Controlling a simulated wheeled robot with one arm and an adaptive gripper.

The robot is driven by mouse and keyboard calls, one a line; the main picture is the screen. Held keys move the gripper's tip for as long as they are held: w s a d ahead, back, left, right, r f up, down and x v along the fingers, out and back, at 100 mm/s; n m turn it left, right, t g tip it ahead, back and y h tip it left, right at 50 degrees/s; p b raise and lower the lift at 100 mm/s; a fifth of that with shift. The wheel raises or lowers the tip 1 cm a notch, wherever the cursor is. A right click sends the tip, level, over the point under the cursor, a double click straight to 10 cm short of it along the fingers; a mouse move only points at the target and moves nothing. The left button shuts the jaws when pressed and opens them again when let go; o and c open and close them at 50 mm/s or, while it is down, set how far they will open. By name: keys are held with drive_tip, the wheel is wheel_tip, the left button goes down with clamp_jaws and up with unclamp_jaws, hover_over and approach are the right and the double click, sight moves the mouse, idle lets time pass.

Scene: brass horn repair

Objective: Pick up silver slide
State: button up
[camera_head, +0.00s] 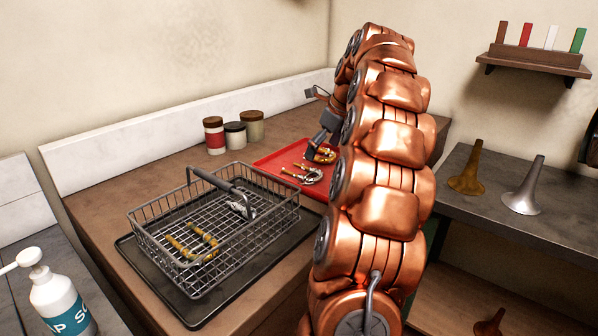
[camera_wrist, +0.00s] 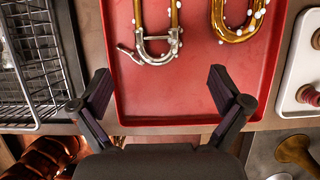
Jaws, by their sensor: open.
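The silver slide (camera_wrist: 157,58) lies on the red tray (camera_wrist: 190,105), with a silver U-bend, brass-coloured upper tubes and white drops on it. It also shows in the head view (camera_head: 304,175) on the tray's near part. A gold slide (camera_wrist: 243,30) with white drops lies to its right in the wrist view, and in the head view (camera_head: 323,155) it is partly hidden by my arm. My gripper (camera_wrist: 160,90) is open and empty over the tray, its fingers spread apart below the silver slide's bend in the picture. In the head view, my gripper (camera_head: 321,141) is partly hidden.
A wire basket (camera_head: 160,242) with a brass slide (camera_head: 194,243) inside stands on a dark mat (camera_head: 195,318) left of the tray. Several jars (camera_head: 235,136) stand behind it. A white tray (camera_wrist: 291,95) with spools lies right of the red tray in the wrist view.

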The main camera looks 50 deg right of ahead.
drive_tip(key=shift+a+x, duration=0.1)
drive_tip(key=shift+x, duration=0.85)
drive_tip(key=shift+a+x, duration=0.15)
drive_tip(key=shift+x, duration=0.8)
drive_tip(key=shift+p+x, duration=0.5)
drive_tip(key=shift+x, duration=1.35)
drive_tip(key=shift+w, duration=0.1)
drive_tip(key=shift+c, duration=0.4)
drive_tip(key=c, duration=1.2)
